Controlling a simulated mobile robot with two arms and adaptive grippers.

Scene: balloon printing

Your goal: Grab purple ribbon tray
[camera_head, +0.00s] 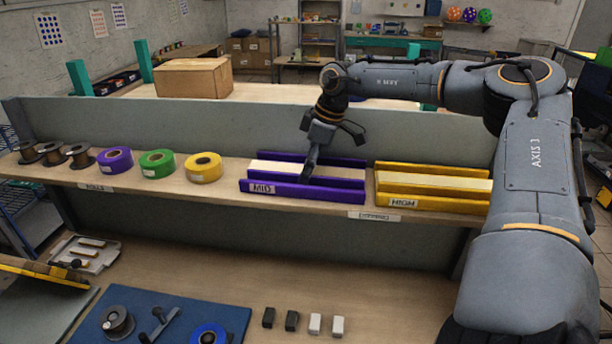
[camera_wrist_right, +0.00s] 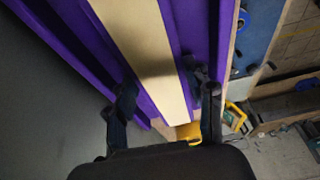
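The purple ribbon tray (camera_head: 270,190), labelled MID, lies on the shelf with a cream strip between its purple walls. It also shows in the right wrist view (camera_wrist_right: 202,30), running away from the camera. My right gripper (camera_head: 310,170) reaches down over the middle of the tray. In the right wrist view my right gripper (camera_wrist_right: 168,98) has its two fingers spread apart, one on each side of the cream strip near the purple walls. I cannot tell whether they touch the walls. My left gripper is not in view.
A yellow tray (camera_head: 420,203) labelled HIGH stands close to the right on the same shelf (camera_head: 225,195). Purple, green and yellow ribbon rolls (camera_head: 203,167) and several dark spools sit to the left. A grey panel (camera_head: 260,120) rises behind the shelf. A workbench (camera_head: 350,260) lies below.

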